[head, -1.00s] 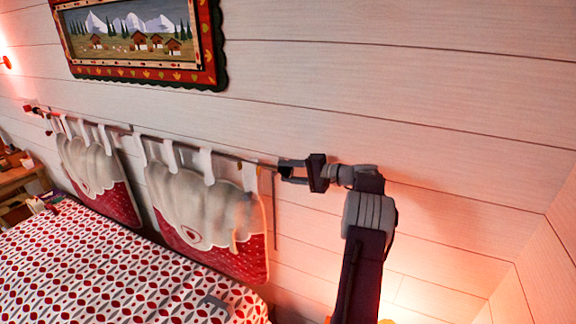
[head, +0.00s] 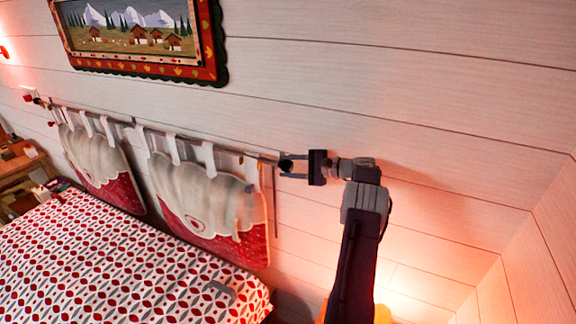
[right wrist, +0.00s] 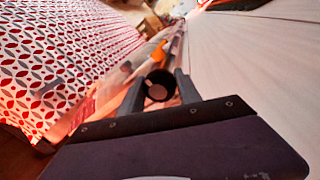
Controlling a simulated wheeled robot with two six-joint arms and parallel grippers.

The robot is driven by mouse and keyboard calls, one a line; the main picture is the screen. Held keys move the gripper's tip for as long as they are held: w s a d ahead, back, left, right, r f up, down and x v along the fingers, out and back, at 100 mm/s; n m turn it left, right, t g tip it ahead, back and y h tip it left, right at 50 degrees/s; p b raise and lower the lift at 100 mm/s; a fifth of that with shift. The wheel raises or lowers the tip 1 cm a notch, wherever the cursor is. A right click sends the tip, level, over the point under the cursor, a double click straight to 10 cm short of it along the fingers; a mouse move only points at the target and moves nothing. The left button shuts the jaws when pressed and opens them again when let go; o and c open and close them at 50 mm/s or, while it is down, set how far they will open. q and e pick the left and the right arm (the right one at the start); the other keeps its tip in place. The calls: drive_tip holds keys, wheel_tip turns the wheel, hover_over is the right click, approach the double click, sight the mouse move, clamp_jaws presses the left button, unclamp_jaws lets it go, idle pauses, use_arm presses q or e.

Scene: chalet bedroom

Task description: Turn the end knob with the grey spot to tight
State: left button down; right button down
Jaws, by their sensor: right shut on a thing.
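The end knob (right wrist: 158,86) is a dark round cap with a grey spot on its face, seen end-on in the right wrist view. It sits at the right end of the curtain-style rod (head: 225,150) on the wall. In the head view the knob (head: 285,166) shows dark and small. My right gripper (head: 293,166) is shut on the knob, one finger above and one below it. In the right wrist view my right gripper (right wrist: 160,92) has a finger on each side of the knob. Any tightness mark is too small to see. My left gripper is not in view.
Two padded headboard cushions (head: 205,200) hang from the rod by white loops. A bed with a red-and-grey patterned cover (head: 110,260) lies below. A framed mountain picture (head: 140,40) hangs above. The plank wall to the right is clear.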

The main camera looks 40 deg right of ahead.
drive_tip(key=c, duration=0.8)
unclamp_jaws()
drive_tip(key=shift+c, duration=0.2)
drive_tip(key=shift+s+d, duration=0.15)
drive_tip(key=shift+s, duration=0.05)
drive_tip(key=b+v, duration=0.3)
drive_tip(key=v, duration=0.5)
drive_tip(key=shift+s+d+b, duration=0.15)
drive_tip(key=shift+s+b, duration=0.05)
drive_tip(key=shift+b, duration=0.15)
drive_tip(key=shift+r, duration=0.1)
